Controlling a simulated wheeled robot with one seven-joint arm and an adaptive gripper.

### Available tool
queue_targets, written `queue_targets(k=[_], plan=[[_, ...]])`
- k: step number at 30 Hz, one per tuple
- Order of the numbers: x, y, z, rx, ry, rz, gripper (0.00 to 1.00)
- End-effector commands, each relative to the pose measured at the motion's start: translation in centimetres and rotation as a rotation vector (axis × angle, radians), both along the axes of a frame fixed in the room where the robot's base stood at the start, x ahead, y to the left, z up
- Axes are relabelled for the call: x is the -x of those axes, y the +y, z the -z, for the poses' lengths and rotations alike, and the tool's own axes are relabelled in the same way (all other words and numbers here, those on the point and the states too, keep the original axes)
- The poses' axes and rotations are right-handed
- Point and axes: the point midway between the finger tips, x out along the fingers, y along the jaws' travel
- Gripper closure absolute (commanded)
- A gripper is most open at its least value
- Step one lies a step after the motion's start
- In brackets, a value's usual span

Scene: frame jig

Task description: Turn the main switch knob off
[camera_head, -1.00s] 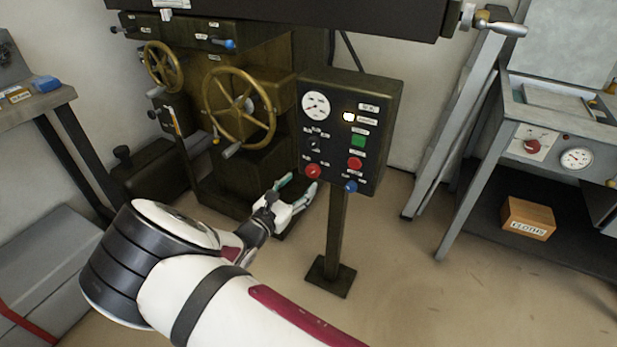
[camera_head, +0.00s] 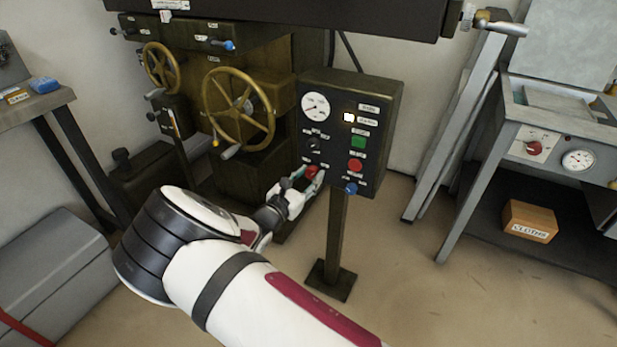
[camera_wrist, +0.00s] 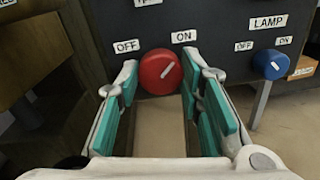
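The red main switch knob (camera_wrist: 161,72) sits low on the dark control panel (camera_wrist: 215,22), between an OFF label on its left and an ON label on its right. Its white pointer line tilts up to the right, toward ON. The knob also shows in the head view (camera_head: 311,172), partly behind my fingers. My gripper (camera_wrist: 166,105) is open, its teal-padded fingers to the left and right of the knob in the wrist view. Whether a pad touches the knob cannot be told. In the head view my gripper (camera_head: 302,180) is at the panel's lower left.
A blue lamp knob (camera_wrist: 272,64) is right of the red knob. Above are a red button (camera_head: 355,165), a green button (camera_head: 358,142) and a black knob (camera_head: 313,145). A large handwheel (camera_head: 238,108) stands left of the panel. The panel's post (camera_head: 336,240) is below.

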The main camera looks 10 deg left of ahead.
Motion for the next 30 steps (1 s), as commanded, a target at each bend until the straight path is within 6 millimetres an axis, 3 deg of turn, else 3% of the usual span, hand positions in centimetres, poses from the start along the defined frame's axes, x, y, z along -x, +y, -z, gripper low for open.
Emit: queue_targets(k=[14, 30], plan=[[-0.04, 0.00, -0.06, 0.099, 0.034, 0.000, 0.94], [-0.03, 0.01, 0.08, 0.550, 0.198, 0.000, 0.94]])
